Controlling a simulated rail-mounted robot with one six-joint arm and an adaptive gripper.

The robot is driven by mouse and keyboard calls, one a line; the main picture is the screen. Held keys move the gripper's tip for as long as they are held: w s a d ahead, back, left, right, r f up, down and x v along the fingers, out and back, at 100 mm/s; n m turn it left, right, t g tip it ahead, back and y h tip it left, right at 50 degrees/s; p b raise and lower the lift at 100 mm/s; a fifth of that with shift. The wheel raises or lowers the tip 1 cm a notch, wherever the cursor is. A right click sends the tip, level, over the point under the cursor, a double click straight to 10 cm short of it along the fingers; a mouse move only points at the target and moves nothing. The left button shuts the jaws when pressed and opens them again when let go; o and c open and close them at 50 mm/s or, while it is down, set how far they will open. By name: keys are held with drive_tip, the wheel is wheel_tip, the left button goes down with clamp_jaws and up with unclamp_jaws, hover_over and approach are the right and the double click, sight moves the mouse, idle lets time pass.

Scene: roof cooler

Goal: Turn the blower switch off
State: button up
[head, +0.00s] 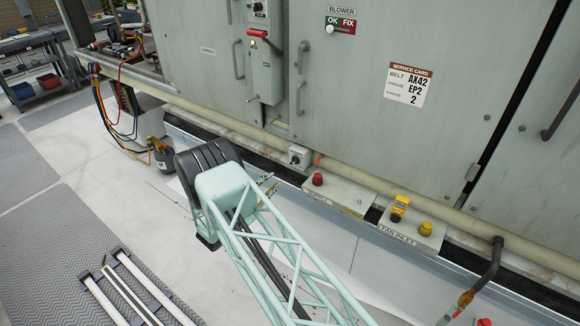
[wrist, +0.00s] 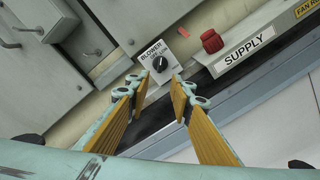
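The blower switch (head: 299,156) is a small grey box with a dark rotary knob, low on the cabinet front. In the wrist view the switch (wrist: 154,66) carries the label BLOWER, and its black knob (wrist: 162,63) shows clearly; the small position markings are too fine to read surely. My gripper (wrist: 159,88) is open and empty, its two yellow-padded fingers apart. The knob appears just beyond the fingertips, between them in the picture, with no contact visible. In the head view my gripper is mostly hidden behind my arm; only bits of the fingers (head: 268,186) show below the switch.
A red knob (head: 318,179) stands on the ledge right of the switch, beside the SUPPLY label (wrist: 248,47). A yellow valve (head: 399,207) is farther right. A pipe (head: 345,176) runs along the cabinet base. A red-handled disconnect (head: 264,38) is above. Floor space lies left.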

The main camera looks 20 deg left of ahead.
sight(292, 163)
drive_tip(key=shift+w, duration=0.1)
drive_tip(key=shift+b+x, duration=0.55)
drive_tip(key=shift+x, duration=6.2)
drive_tip(key=shift+r, duration=0.1)
drive_tip(key=shift+c, duration=0.7)
clamp_jaws()
